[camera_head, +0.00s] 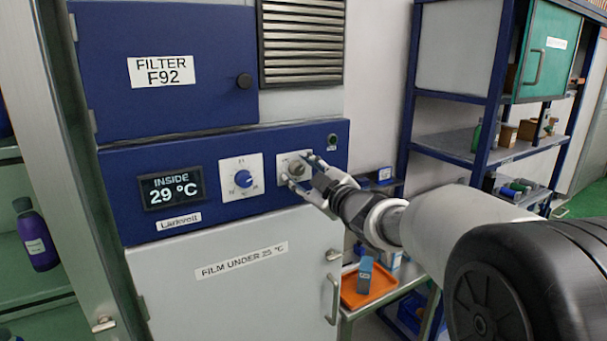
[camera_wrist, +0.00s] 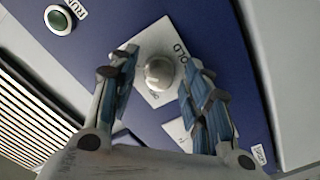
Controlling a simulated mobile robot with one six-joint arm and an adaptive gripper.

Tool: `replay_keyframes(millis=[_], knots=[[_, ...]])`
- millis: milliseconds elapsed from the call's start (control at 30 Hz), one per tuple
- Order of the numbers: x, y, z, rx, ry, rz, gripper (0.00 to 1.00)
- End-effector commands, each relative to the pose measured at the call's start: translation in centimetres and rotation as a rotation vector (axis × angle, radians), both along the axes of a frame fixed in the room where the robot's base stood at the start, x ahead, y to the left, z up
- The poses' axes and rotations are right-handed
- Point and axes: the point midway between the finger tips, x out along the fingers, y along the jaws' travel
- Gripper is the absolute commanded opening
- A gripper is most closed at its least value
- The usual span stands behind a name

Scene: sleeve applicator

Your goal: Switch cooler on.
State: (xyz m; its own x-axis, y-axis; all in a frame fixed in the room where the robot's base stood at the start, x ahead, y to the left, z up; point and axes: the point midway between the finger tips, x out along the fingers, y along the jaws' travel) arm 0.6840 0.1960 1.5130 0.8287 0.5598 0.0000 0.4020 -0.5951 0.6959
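The cooler (camera_head: 200,240) is a tall cabinet with a blue control panel. Its display (camera_head: 172,190) reads "INSIDE 29 °C". A grey rotary knob (camera_head: 296,168) sits on a white plate at the right of the panel; in the wrist view the knob (camera_wrist: 158,75) is round, and the letters "OLD" show beside it. My gripper (camera_head: 298,169) is at this knob. In the wrist view its two fingers (camera_wrist: 159,72) are open, one on each side of the knob, with visible gaps. A dark green round button or lamp (camera_head: 332,140) marked "RUN" (camera_wrist: 58,20) is above right.
A blue dial (camera_head: 243,179) on a white scale plate is left of the knob. Below is a door labelled "FILM UNDER 25 °C" (camera_head: 241,261) with a handle (camera_head: 332,301). An orange tray (camera_head: 369,288) and shelves (camera_head: 470,145) stand to the right.

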Motion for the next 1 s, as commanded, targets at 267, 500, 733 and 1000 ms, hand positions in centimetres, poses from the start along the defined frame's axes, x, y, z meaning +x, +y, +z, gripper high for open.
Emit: replay_keyframes(millis=[267,500,733,1000], knots=[[0.0,0.0,0.0,-0.001,-0.001,0.0,0.46],[-2.2,-1.6,0.1,0.0,-0.001,-0.002,0.46],[-6.4,-4.5,0.1,-0.001,-0.002,-0.003,0.46],[-9.5,-6.5,0.0,-0.001,-0.001,-0.001,0.46]])
